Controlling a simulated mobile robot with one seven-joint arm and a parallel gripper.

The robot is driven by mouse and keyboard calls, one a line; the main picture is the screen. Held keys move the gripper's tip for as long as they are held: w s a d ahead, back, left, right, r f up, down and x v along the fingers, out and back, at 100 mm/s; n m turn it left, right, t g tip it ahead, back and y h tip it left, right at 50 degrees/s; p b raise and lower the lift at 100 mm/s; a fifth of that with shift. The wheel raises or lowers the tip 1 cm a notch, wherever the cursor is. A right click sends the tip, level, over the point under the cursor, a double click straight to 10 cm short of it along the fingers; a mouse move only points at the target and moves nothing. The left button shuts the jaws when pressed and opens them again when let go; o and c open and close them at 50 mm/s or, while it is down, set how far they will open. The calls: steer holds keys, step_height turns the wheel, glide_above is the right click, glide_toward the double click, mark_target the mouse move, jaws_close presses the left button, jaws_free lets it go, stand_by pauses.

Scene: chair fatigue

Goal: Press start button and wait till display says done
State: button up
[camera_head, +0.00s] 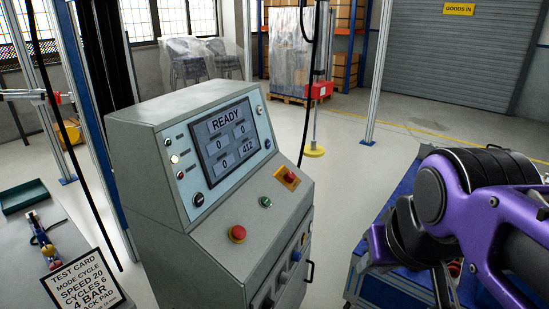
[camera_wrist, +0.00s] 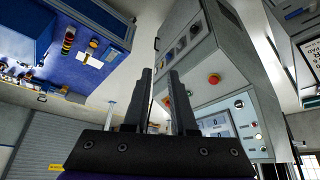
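The grey control console (camera_head: 215,190) stands in the middle of the head view. Its display (camera_head: 226,140) reads READY, with several number boxes, one showing 412. A small green button (camera_head: 266,201) sits on the sloped panel, between a red mushroom button (camera_head: 237,233) and a red knob on an orange-yellow plate (camera_head: 290,176). No start label is legible. In the wrist view, the console appears upside down, with the red mushroom button (camera_wrist: 213,79) and display (camera_wrist: 217,126). My gripper (camera_wrist: 160,72) is open and empty, its fingers apart, away from the panel. My purple arm is at the right of the head view.
A test card (camera_head: 80,283) and a green tray (camera_head: 24,196) are on the bench at left. A blue workbench (camera_head: 385,260) is at right, beneath my arm. Dark cables hang near the console. Open floor lies behind, before the roller shutter (camera_head: 455,55).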

jaws_close()
stand_by(1.2)
